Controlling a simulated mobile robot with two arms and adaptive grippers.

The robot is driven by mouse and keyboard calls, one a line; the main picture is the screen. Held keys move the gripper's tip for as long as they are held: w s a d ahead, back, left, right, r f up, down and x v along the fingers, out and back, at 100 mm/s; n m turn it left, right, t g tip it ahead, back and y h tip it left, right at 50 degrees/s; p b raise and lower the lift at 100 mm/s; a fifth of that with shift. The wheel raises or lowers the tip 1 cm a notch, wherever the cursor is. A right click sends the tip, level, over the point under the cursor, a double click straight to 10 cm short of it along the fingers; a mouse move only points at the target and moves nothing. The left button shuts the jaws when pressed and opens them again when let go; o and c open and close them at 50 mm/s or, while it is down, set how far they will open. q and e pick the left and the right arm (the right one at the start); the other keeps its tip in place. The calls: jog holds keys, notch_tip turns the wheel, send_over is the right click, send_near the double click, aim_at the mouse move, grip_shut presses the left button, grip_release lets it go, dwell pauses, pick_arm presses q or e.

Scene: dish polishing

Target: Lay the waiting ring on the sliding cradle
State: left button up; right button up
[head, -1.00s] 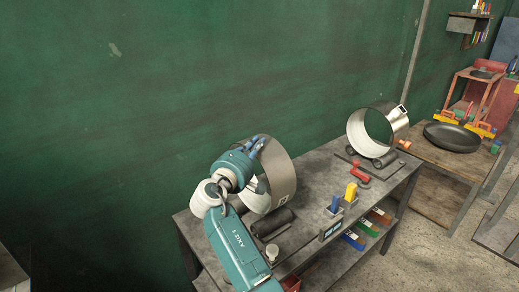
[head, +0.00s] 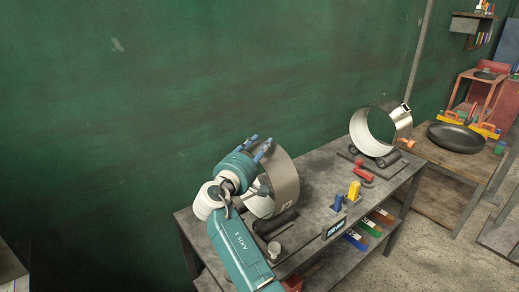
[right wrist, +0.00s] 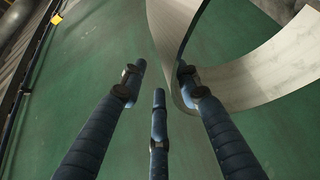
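A near metal ring (head: 284,178), grey outside and pale inside, stands on edge at the left end of the workbench by a dark roller (head: 277,222). A similar far ring (head: 399,124) stands on a base with dark rollers (head: 387,159) at the bench's right end. I cannot tell which is the waiting ring or which support slides. My right gripper (head: 261,148) is at the near ring's upper left rim. In the right wrist view its fingers (right wrist: 157,85) are spread apart; the ring's wall (right wrist: 225,85) passes close by the right finger, contact unclear. My left gripper is out of view.
A red handle (head: 363,171) lies between the rings. Blue and yellow blocks (head: 353,191) stand at the bench's front edge, with coloured bins (head: 370,228) below. A side table holds a dark pan (head: 456,137). A green wall (head: 150,90) stands behind.

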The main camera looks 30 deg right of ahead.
jog(key=shift+f, duration=0.15)
jog(key=shift+f, duration=0.55)
jog(key=r+v, duration=0.1)
jog(key=v, duration=0.6)
jog(key=shift+a, duration=0.25)
jog(key=shift+s, duration=0.1)
jog(key=shift+f, duration=0.1)
